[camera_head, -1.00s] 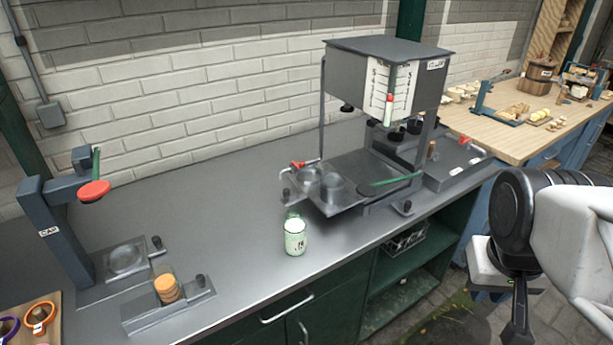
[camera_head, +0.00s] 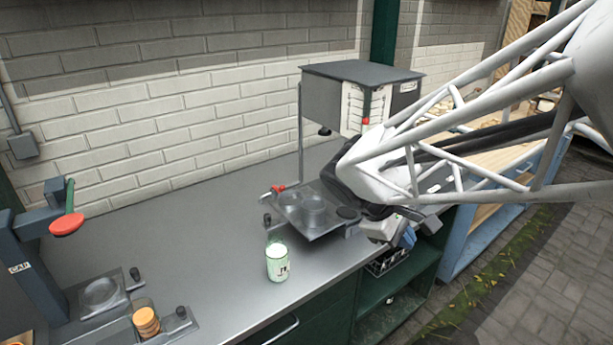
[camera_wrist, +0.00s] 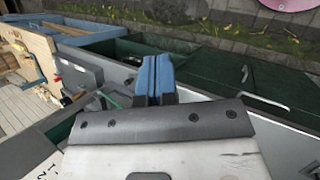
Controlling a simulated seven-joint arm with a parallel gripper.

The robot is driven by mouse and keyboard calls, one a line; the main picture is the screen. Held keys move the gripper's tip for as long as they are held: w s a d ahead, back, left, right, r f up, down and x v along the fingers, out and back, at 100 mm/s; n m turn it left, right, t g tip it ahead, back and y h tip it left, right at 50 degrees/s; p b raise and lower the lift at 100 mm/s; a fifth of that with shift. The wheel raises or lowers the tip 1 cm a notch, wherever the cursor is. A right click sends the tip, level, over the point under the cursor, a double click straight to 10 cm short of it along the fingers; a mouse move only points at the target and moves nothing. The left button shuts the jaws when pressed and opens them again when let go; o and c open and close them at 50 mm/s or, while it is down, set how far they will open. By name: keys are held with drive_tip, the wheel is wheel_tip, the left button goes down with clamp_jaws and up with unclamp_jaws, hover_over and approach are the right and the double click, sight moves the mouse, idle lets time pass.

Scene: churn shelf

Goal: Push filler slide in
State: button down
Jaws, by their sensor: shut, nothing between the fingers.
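The filler (camera_head: 340,95) is a dark grey box on posts with a white scale on its front. Its slide (camera_head: 322,232), a flat grey plate with round pockets, sticks out at the front beneath it. A dark knob shows beside the red-handled lever at the slide's left. My gripper (camera_head: 408,238) is at the right of the slide, over the counter's front edge. Its blue fingers (camera_wrist: 156,76) are together and empty in the wrist view. My arm hides the filler's right side and the slide's right end. I cannot tell whether the fingers touch anything.
A glass jar with pale green contents (camera_head: 278,262) stands on the counter in front of the filler. A capping press with a red disc (camera_head: 67,224) and a stack of tan lids (camera_head: 146,320) are at left. The counter between them is clear.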

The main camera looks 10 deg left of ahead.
drive_tip(key=w+a+f+n+t+h, duration=0.1)
drive_tip(key=w+a+f+n+t, duration=0.25)
drive_tip(key=a, duration=0.75)
drive_tip(key=w+a+f+n+t+h, duration=0.1)
drive_tip(key=w+a+n+t+h, duration=0.15)
drive_tip(key=w+a+n, duration=0.55)
drive_tip(key=w+a+f+n+t+h, duration=0.1)
drive_tip(key=w+a+f+n+t, duration=0.2)
drive_tip(key=a, duration=1)
drive_tip(key=s+a+f+n+t, duration=0.1)
drive_tip(key=a+f, duration=0.1)
drive_tip(key=a, duration=0.1)
drive_tip(key=s+a+f+n+t, duration=0.1)
drive_tip(key=s+a+f, duration=0.1)
drive_tip(key=a+f, duration=0.1)
drive_tip(key=s+a+f+n+t+y, duration=0.1)
drive_tip(key=s+a+f, duration=0.1)
drive_tip(key=shift+a+f+t, duration=0.15)
drive_tip(key=shift+a+t, duration=0.25)
approach(286, 218)
drive_tip(key=shift+w+a+r, duration=0.15)
drive_tip(key=shift+w+r, duration=0.15)
drive_tip(key=shift+r, duration=0.3)
drive_tip(key=shift+w+a+r, duration=0.15)
drive_tip(key=shift+w+r, duration=0.2)
drive_tip(key=shift+r, duration=0.25)
drive_tip(key=shift+d, duration=0.1)
